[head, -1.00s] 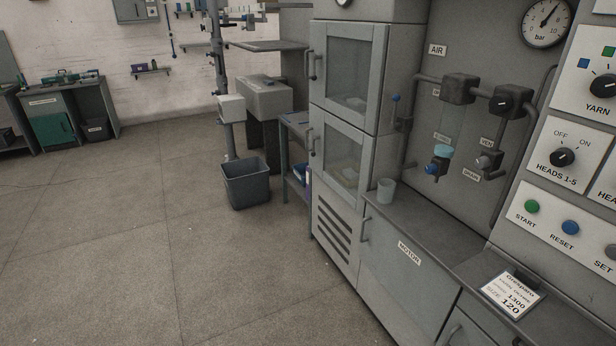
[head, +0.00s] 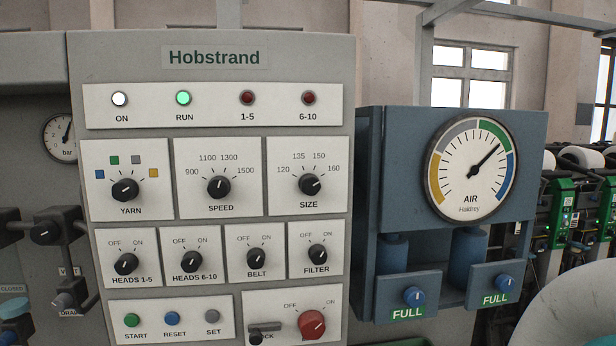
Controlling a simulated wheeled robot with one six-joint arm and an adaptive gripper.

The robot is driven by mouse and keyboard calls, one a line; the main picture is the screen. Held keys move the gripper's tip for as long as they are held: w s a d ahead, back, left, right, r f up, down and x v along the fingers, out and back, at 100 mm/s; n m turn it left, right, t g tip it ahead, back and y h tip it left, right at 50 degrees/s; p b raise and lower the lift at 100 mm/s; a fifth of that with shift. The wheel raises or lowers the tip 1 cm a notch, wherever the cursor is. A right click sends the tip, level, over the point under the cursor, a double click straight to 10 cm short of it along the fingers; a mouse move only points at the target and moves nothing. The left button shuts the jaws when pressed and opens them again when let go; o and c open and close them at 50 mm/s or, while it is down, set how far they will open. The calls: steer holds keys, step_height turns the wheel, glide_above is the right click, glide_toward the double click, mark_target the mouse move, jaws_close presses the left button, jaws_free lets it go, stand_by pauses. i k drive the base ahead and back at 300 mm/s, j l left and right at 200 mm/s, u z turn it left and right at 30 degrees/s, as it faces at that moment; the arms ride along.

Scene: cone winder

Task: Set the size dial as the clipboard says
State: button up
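The size dial (head: 309,185) is a black knob on a white plate in the head view, right of the speed dial. Its scale reads 120, 135, 150 and 160, and its pointer is turned up and right, toward 160. The clipboard is out of view now; in the earlier head frame its card reads SIZE 120, with 1300 above it. My gripper is not in view.
The Hobstrand panel also carries the speed dial (head: 219,188), yarn dial (head: 125,190), several switches, and a red knob (head: 311,324). The ON and RUN lamps (head: 183,98) are lit. A blue air gauge unit (head: 365,200) stands at the right.

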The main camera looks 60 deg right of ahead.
mark_target(309, 184)
steer(key=z, duration=1.05)
